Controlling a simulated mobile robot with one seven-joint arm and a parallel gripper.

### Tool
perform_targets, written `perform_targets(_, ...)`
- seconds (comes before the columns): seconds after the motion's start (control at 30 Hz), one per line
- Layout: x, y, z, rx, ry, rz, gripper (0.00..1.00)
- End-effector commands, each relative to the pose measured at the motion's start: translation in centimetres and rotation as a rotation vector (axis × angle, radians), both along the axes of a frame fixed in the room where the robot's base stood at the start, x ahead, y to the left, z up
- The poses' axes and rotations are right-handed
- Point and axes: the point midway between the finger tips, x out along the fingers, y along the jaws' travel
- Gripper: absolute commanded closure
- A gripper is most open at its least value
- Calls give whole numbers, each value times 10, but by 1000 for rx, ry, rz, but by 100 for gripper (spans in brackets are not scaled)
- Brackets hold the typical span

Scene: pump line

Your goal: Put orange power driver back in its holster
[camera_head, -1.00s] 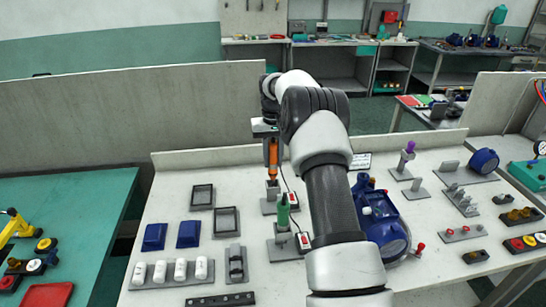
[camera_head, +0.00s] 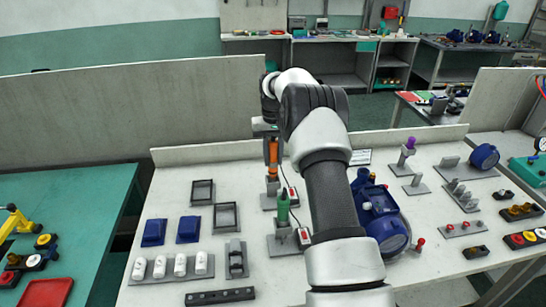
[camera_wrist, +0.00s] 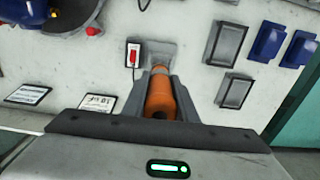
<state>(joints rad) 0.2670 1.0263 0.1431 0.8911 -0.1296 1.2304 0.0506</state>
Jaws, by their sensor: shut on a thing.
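The orange power driver (camera_head: 273,152) is held upright, nose down, in my gripper (camera_head: 271,132). In the wrist view the driver (camera_wrist: 160,98) lies between the two fingers of my gripper (camera_wrist: 160,85), which are shut on it. Its grey holster (camera_head: 272,188) stands on a small base plate directly below. The driver's lower end meets or enters the holster's top; I cannot tell how deep. In the wrist view the holster (camera_wrist: 150,53) shows just beyond the fingertips, partly hidden by the driver.
A green driver (camera_head: 283,208) stands in a similar holder just in front. A red switch box (camera_wrist: 133,55) with a cable is beside the holster. Empty grey frames (camera_head: 202,192) lie to the left, and a blue pump (camera_head: 380,215) is right of my arm.

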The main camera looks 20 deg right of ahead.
Motion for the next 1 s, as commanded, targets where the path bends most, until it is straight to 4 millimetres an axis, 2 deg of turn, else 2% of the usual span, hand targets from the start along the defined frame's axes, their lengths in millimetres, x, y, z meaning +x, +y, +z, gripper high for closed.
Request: perform_targets(1.0, 0, 0, -36, 0, -2, 0, 99)
